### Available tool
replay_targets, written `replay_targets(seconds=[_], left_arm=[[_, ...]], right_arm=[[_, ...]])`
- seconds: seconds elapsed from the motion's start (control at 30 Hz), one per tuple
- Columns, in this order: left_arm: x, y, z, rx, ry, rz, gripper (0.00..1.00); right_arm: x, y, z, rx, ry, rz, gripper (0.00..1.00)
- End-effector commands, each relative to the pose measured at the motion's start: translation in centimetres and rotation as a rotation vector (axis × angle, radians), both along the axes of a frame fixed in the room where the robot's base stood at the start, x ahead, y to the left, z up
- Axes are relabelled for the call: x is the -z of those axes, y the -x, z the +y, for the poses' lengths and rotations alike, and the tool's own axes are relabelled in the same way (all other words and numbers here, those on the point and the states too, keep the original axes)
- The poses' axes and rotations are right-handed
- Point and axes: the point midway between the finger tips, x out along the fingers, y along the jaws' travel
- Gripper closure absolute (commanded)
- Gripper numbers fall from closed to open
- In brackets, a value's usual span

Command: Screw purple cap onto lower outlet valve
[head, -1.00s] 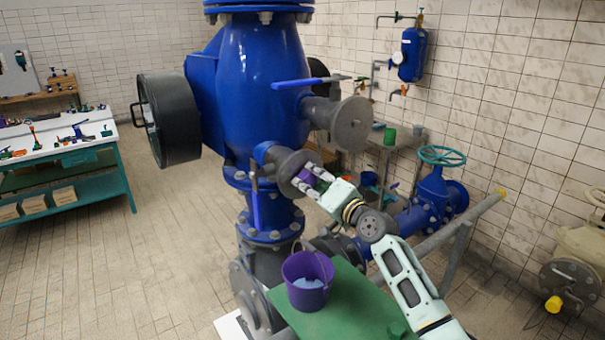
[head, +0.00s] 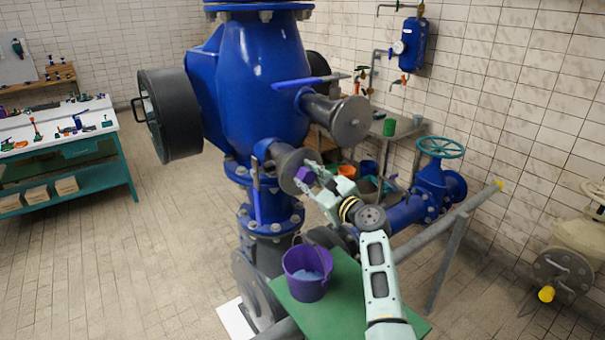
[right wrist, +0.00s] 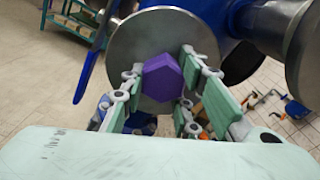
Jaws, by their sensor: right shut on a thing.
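The purple cap (head: 305,178) is at the face of the lower outlet valve's round grey flange (head: 287,163), on the blue pump body. In the right wrist view the cap (right wrist: 163,78) shows as a purple hexagon in front of the flange disc (right wrist: 133,45). My right gripper (head: 311,181) has its fingers around the cap, and in the right wrist view the fingers (right wrist: 160,90) stand on either side of it. The contact of cap and flange is hidden, so I cannot tell whether they touch. My left gripper is not in view.
A purple bucket (head: 307,272) stands on a green table (head: 345,300) below the flange. The upper outlet flange (head: 350,122) and its blue lever (head: 300,83) stick out above my right arm. A workbench (head: 60,135) is far left. The floor between is clear.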

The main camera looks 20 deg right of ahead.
Motion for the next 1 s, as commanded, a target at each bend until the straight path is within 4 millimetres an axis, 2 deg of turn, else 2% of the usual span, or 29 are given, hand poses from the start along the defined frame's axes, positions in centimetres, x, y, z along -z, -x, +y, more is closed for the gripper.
replay_targets(seconds=[0.13, 0.17, 0.4, 0.73, 1.0], left_arm=[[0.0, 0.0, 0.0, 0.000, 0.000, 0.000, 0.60], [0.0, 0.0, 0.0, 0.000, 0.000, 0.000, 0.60], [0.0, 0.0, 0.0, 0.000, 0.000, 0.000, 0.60], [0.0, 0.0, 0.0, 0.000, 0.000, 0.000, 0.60], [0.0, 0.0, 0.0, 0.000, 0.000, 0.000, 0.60]], right_arm=[[-0.3, -0.1, 0.1, 0.000, -0.262, 0.090, 0.98], [-0.3, -0.1, 0.0, 0.001, -0.266, 0.093, 0.70], [-0.2, -0.1, 0.0, 0.000, -0.253, 0.091, 0.50], [0.0, 0.3, -0.1, 0.000, -0.251, 0.092, 0.50], [0.0, 3.7, -1.4, 0.001, -0.250, 0.092, 0.50]])
